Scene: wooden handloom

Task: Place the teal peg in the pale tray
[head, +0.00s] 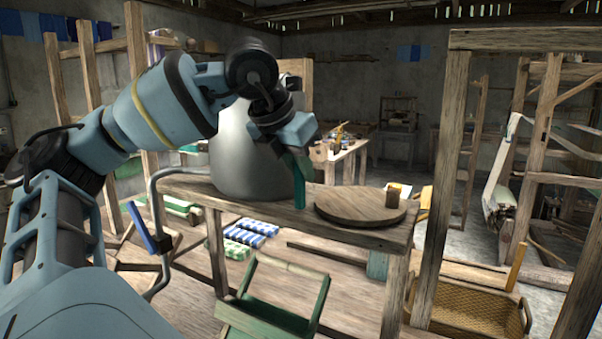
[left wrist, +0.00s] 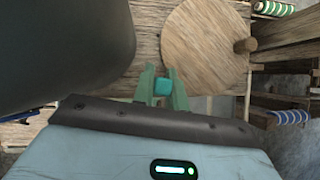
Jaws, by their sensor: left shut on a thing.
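My left gripper (head: 297,172) is shut on the teal peg (head: 299,193) and points down over the wooden bench, left of a round wooden board. The left wrist view shows the peg (left wrist: 162,86) end-on between the two green fingertips of the gripper (left wrist: 162,93). Whether the peg's lower end touches the bench top is hard to tell. I cannot make out a pale tray for certain in either view. My right gripper is not in view.
A large grey rounded vessel (head: 245,150) stands on the bench (head: 385,240) close to the left gripper. The round board (head: 358,207) with a small wooden knob (head: 392,197) lies to the right. A green wooden frame (head: 262,310) and a wicker basket (head: 468,308) are lower down.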

